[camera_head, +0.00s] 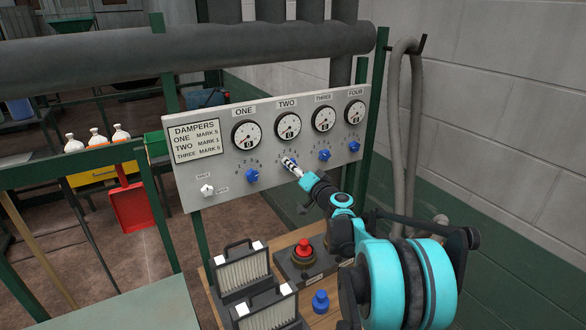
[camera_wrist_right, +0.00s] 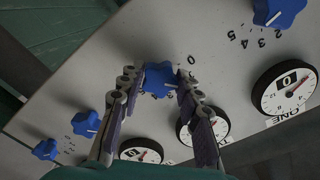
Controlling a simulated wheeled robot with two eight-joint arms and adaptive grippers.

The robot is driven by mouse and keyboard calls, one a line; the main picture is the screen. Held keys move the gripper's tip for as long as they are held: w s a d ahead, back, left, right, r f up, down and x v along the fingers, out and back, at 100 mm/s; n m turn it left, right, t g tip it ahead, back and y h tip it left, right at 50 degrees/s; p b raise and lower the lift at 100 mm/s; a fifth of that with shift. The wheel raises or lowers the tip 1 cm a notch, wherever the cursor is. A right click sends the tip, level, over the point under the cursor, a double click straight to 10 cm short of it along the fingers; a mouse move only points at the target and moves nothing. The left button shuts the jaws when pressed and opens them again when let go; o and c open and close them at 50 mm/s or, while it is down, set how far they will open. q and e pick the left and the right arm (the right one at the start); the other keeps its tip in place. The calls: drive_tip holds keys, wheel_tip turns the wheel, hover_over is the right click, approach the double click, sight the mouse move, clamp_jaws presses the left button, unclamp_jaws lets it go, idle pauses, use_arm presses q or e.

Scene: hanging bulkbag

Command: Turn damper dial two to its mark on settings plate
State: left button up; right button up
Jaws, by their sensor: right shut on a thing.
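The grey panel holds a row of blue damper dials under round gauges labelled ONE to FOUR. Damper dial two (camera_wrist_right: 160,78), a blue knob, sits between the fingers of my right gripper (camera_wrist_right: 155,85) in the wrist view. In the head view my right gripper (camera_head: 288,164) is at the panel below gauge TWO (camera_head: 287,125), shut on that dial and mostly covering it. The pointer of dial two against its scale cannot be read. The settings plate (camera_head: 195,139) at the panel's left reads ONE MARK 5, TWO MARK 1; its THREE line is small. My left gripper is not in view.
Dial one (camera_head: 252,176) is left of my gripper, dial three (camera_head: 324,155) and dial four (camera_head: 354,146) right. A white switch (camera_head: 207,190) is at lower left. Below stand a red button (camera_head: 303,249), filter-like blocks (camera_head: 243,272) and a blue knob (camera_head: 320,301). A hose (camera_head: 398,130) hangs at right.

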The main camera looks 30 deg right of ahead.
drive_tip(key=shift+n, duration=0.3)
drive_tip(key=o, duration=1.2)
drive_tip(key=shift+c, duration=0.2)
drive_tip(key=s, duration=1.2)
drive_tip(key=shift+a, duration=0.4)
